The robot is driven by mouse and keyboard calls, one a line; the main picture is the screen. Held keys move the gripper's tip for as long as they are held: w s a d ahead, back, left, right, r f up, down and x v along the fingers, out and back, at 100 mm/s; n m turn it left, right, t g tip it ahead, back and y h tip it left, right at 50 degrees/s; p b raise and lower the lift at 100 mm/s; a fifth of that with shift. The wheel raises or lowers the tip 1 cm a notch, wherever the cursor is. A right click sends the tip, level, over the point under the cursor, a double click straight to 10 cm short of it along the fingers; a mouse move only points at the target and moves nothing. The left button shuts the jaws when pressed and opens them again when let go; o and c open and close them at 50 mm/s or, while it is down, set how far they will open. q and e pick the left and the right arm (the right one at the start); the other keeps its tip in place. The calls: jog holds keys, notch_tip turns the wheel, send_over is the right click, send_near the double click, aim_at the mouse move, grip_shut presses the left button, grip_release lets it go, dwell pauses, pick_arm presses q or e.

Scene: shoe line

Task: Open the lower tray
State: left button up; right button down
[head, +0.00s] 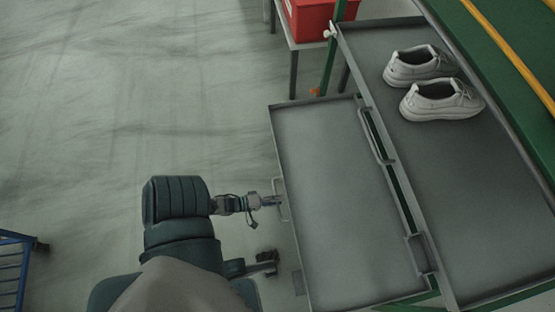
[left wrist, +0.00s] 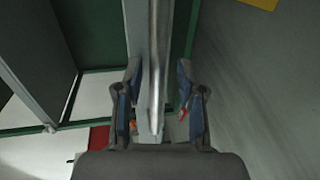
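The lower tray (head: 335,190) is a flat grey empty tray sticking out to the left from beneath the upper tray. Its handle (head: 283,200) is a thin bracket on its left edge. My left gripper (head: 271,201) is at that handle. In the left wrist view the gripper (left wrist: 158,105) is open, with one finger on each side of a long pale metal bar (left wrist: 154,60); gaps show between fingers and bar. A dark part lower down (head: 265,262), near the tray's left edge, may be my right gripper; its fingers are too dark and small to read.
A red bin (head: 310,18) stands behind on a small table. A blue rack (head: 15,265) is at lower left. Floor to the left is clear.

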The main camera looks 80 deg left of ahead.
pick_arm(q)
jog(key=v, duration=1.1)
jog(key=shift+s, duration=0.45)
jog(key=shift+a, duration=0.1)
